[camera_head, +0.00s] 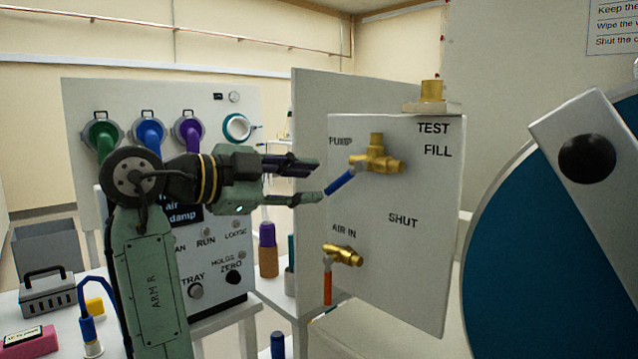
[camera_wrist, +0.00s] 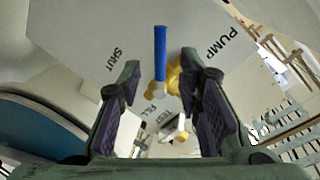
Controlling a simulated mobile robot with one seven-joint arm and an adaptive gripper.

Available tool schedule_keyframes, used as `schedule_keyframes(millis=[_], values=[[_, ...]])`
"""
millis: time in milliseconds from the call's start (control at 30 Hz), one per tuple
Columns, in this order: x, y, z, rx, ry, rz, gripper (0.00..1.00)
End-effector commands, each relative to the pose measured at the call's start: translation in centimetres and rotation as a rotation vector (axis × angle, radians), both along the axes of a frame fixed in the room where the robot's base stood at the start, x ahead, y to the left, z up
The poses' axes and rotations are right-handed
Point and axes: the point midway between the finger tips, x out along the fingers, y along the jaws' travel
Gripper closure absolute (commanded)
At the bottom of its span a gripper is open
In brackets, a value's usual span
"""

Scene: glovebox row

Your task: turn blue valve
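The blue valve is a brass body (camera_head: 378,160) with a blue lever (camera_head: 345,180), beside the PUMP label on a grey upright panel. The lever points down and left from the body. It shows in the wrist view as a blue bar (camera_wrist: 160,52), lined up with the gap between my fingers, with the brass body (camera_wrist: 174,78) partly behind my right finger. My gripper (camera_head: 318,181) is open just left of the lever, its fingers pointing toward the panel. Whether the lever's end touches a finger I cannot tell.
A second brass valve (camera_head: 344,256) with an orange lever hangs below, by AIR IN. A brass fitting (camera_head: 431,91) stands on the panel's top. A large blue disc (camera_head: 550,260) with a grey bar is at right. A control box with coloured ports (camera_head: 150,132) stands behind my arm.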

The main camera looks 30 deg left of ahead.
Motion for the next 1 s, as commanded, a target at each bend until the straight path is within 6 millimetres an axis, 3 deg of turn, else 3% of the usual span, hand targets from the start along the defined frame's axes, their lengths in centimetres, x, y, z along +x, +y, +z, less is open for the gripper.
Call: schedule_keyframes(millis=[333, 467, 567, 833, 1000], values=[[-0.5, 0.3, 0.1, 0.0, 0.0, 0.001, 0.68], [-0.2, 0.4, 0.1, -0.012, -0.01, 0.016, 0.75], [1.0, 1.5, 0.1, -0.074, -0.06, 0.099, 0.82], [8.3, 5.0, -3.8, -0.113, -0.267, 0.478, 1.0], [10.0, 6.1, -6.9, -0.036, -0.431, 0.762, 1.0]])
